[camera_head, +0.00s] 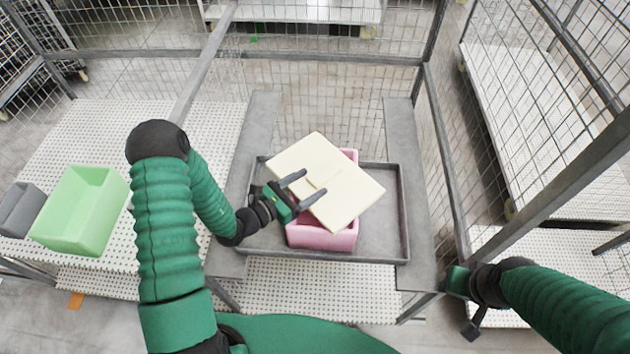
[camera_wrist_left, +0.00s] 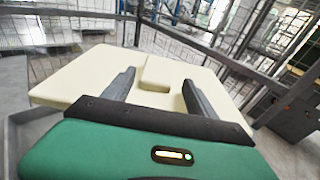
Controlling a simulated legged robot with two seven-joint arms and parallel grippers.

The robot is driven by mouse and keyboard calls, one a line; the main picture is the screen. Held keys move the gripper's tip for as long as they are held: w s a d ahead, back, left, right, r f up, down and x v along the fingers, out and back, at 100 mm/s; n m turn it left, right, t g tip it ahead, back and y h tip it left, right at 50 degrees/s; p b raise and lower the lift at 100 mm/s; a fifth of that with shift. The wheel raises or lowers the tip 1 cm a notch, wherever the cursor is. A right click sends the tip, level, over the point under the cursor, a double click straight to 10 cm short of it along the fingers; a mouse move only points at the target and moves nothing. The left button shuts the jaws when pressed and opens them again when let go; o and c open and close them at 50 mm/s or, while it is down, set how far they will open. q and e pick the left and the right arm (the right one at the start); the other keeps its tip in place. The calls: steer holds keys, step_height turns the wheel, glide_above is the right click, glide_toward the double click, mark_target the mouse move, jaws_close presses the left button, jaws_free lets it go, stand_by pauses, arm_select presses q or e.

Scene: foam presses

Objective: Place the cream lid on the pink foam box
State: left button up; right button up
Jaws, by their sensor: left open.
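The cream lid (camera_head: 345,186) lies across the top of the pink foam box (camera_head: 322,237), turned at an angle to it, so pink shows at the back and along the front. The box stands in a grey tray (camera_head: 385,240). My left gripper (camera_head: 308,184) is open, its two fingers over the lid's left part. In the left wrist view the fingers (camera_wrist_left: 155,85) stand on either side of a small raised block on the lid (camera_wrist_left: 85,78). Whether the lid touches the box rim all round is hidden. My right gripper (camera_head: 465,300) is at the lower right, away from the box.
A green foam box (camera_head: 82,210) and a grey box (camera_head: 20,208) stand on the perforated table (camera_head: 100,130) at left. Wire mesh fencing (camera_head: 340,95) and metal posts stand behind and at right. The tray's right side is clear.

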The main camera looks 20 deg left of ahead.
arm_select(q)
steer(key=b+v, duration=0.2)
steer(key=v, duration=0.7)
steer(key=s+d+m+g+h, duration=0.1)
steer(key=d, duration=0.1)
steer(key=s+d+m+g+h, duration=0.1)
steer(key=d, duration=0.1)
steer(key=s+d+r+m+g+h, duration=0.1)
steer(key=d+m, duration=0.1)
steer(key=shift+g, duration=0.3)
steer(key=s+d+f+m+g+y, duration=0.1)
steer(key=s+d+m+g+y, duration=0.1)
steer(key=s+m+g, duration=0.5)
steer(key=s+d+f+m+g+y, duration=0.25)
steer(key=s+m+g, duration=0.25)
steer(key=s+m, duration=0.3)
steer(key=w+a+r+m+t+y, duration=0.4)
steer(key=w+m, duration=0.4)
steer(key=m, duration=0.3)
steer(key=shift+a+r+y, duration=0.5)
steer(key=shift+r+y, duration=0.2)
steer(key=shift+y, duration=0.45)
steer(key=shift+a, duration=0.3)
